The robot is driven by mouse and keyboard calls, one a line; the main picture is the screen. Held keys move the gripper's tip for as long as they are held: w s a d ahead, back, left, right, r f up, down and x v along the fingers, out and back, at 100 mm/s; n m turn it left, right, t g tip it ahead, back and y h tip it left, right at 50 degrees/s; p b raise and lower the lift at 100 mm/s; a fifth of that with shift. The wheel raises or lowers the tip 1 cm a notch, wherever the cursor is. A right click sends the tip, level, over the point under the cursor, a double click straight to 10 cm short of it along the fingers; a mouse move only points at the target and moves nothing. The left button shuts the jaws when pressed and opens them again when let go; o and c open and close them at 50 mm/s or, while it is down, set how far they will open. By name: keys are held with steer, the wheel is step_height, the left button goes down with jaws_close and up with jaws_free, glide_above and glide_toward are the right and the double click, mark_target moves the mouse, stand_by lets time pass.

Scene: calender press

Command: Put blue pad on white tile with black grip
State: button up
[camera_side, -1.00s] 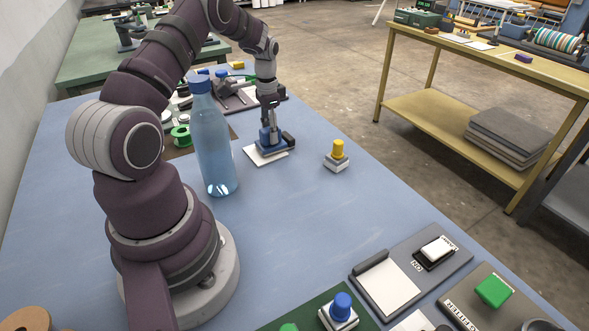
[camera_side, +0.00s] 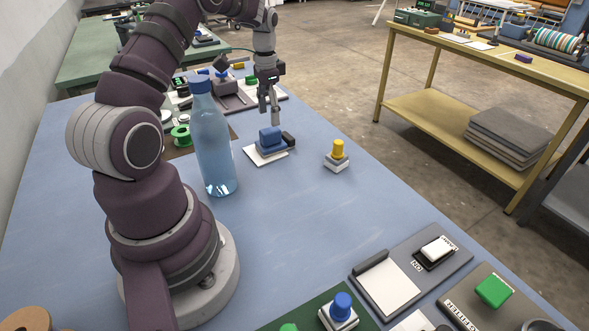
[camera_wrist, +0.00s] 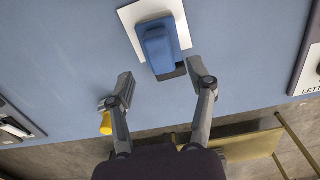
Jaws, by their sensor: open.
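The blue pad (camera_side: 270,139) rests on the white tile (camera_side: 252,157), which lies on the blue table. The black grip (camera_side: 288,138) shows beside the pad on its right in the side view. In the wrist view the blue pad (camera_wrist: 158,45) sits on the white tile (camera_wrist: 129,16), with the dark grip (camera_wrist: 174,73) at its near end. My gripper (camera_side: 270,118) is open and empty above and just behind the pad, apart from it. In the wrist view its two fingers (camera_wrist: 160,80) are spread, with nothing between them but the pad's near end beyond.
A tall blue bottle (camera_side: 212,145) stands left of the tile. A yellow-knobbed block (camera_side: 337,156) stands to the right. Boards with a white panel (camera_side: 388,287) and a green block (camera_side: 493,290) lie at the front right. The table between is clear.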

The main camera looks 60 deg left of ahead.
mark_target(270, 130)
step_height(270, 130, up, 7)
steer(key=d+r+t, duration=0.2)
steer(key=d+r, duration=0.5)
steer(key=d, duration=0.4)
steer(key=s+d+f+t, duration=0.1)
steer(key=s+d+t, duration=0.2)
steer(key=s+d, duration=0.6)
steer(key=shift+d+t, duration=0.3)
steer(key=shift+d, duration=0.65)
